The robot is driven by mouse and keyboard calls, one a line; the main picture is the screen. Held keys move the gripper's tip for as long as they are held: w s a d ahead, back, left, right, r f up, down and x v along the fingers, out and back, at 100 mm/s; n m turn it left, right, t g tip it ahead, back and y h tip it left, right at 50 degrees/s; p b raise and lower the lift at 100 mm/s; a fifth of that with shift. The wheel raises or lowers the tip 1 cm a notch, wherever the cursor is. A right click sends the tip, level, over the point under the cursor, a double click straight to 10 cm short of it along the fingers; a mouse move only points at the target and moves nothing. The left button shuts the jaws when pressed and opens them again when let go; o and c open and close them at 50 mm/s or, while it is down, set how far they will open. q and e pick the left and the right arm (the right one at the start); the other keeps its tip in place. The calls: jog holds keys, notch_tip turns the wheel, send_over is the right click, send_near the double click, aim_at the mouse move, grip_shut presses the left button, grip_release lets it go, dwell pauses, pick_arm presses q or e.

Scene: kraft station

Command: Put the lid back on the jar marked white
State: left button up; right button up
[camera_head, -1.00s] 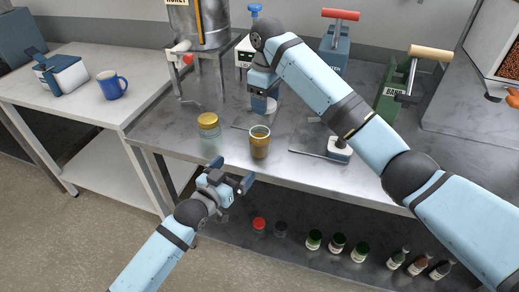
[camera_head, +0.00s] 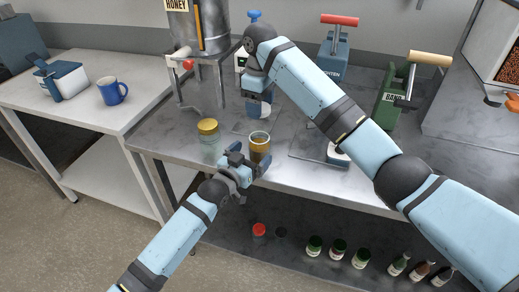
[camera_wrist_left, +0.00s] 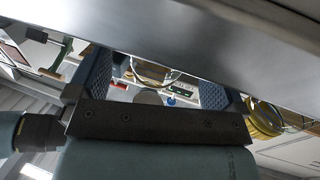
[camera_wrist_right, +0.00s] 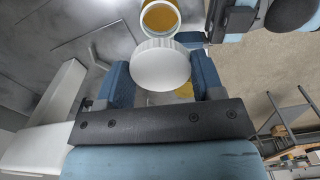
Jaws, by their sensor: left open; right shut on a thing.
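An open glass jar (camera_head: 259,142) with amber contents stands at the table's front edge. Its open mouth (camera_wrist_right: 160,16) shows at the top of the right wrist view; no marking is readable on it. My left gripper (camera_head: 250,162) is open at the front of this jar, its fingers low beside the glass. In the left wrist view the jar's glass (camera_wrist_left: 152,72) shows between the two fingers. My right gripper (camera_wrist_right: 163,82) is shut on a round white lid (camera_wrist_right: 160,68), behind and above the jar; the lid is apart from the jar.
A second jar with a gold lid (camera_head: 208,127) stands just left of the open jar. Behind are a honey tank (camera_head: 200,25), a blue press (camera_head: 332,50) and a green banding tool (camera_head: 395,95). Bottles and small jars (camera_head: 337,248) sit on the shelf below.

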aim_at(254, 152)
pick_arm(q)
jog(key=shift+x, duration=2.35)
jog(key=shift+a, duration=0.1)
jog(key=c, duration=1.3)
jog(key=shift+c, duration=0.2)
pick_arm(e)
jog(key=shift+f, duration=2.5)
jog(key=shift+f, duration=0.1)
jog(key=shift+f, duration=0.75)
jog(key=shift+f, duration=0.6)
